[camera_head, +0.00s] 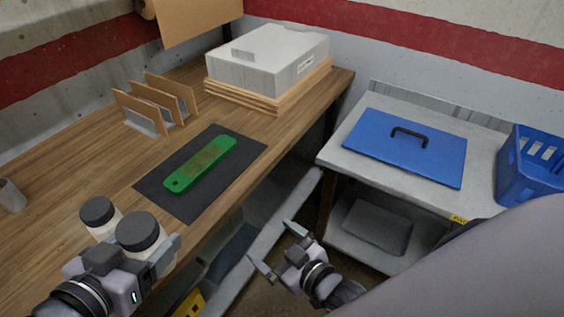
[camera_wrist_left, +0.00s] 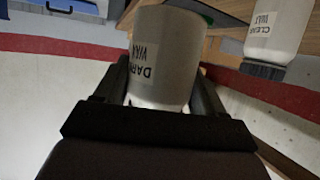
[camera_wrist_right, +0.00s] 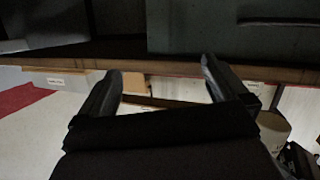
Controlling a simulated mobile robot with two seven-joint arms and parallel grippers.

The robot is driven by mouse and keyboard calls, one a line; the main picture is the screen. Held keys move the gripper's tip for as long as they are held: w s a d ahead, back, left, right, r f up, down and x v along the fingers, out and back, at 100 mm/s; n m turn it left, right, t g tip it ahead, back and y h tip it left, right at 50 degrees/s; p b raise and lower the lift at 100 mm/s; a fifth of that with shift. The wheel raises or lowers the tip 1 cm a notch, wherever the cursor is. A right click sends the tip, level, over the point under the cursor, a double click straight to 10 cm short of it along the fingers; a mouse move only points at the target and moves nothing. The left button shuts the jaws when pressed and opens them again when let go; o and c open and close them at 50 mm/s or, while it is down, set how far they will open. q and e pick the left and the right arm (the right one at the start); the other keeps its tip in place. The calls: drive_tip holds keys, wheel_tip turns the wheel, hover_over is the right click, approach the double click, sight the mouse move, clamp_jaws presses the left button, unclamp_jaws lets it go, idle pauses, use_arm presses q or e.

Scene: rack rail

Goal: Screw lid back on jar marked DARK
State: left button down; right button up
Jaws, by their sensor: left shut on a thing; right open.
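The jar marked DARK WAX (camera_wrist_left: 167,55) is held between the fingers of my left gripper (camera_wrist_left: 162,88), with its label upside down in the left wrist view. In the head view my left gripper (camera_head: 140,256) is at the bench's near edge, and a dark round lid (camera_head: 138,231) shows on top of the held jar. I cannot tell whether that lid is tight. A second jar with a dark lid (camera_head: 98,211), marked CLEAR WAX in the left wrist view (camera_wrist_left: 279,30), stands just behind it. My right gripper (camera_head: 275,248) is open and empty, beyond the bench edge; its fingers (camera_wrist_right: 162,75) are apart.
A green plate (camera_head: 200,163) lies on a dark mat (camera_head: 235,144) on the wooden bench. A card rack (camera_head: 155,105) and a grey box on boards (camera_head: 268,55) stand behind. A side table holds a blue panel (camera_head: 405,150) and a blue crate (camera_head: 535,165).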

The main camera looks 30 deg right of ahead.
use_arm(q)
drive_tip(key=shift+r, duration=0.1)
use_arm(e)
drive_tip(key=s+d+f+m+g+h, duration=0.1)
drive_tip(key=s+d+f+m+g, duration=0.1)
drive_tip(key=s+d+f+g, duration=0.2)
drive_tip(key=s+f, duration=0.3)
drive_tip(key=s, duration=0.3)
drive_tip(key=shift+d+f+m+h, duration=0.3)
drive_tip(key=shift+d+f, duration=0.05)
drive_tip(key=shift+f, duration=0.05)
use_arm(q)
drive_tip(key=shift+w, duration=0.1)
use_arm(e)
drive_tip(key=shift+w, duration=0.1)
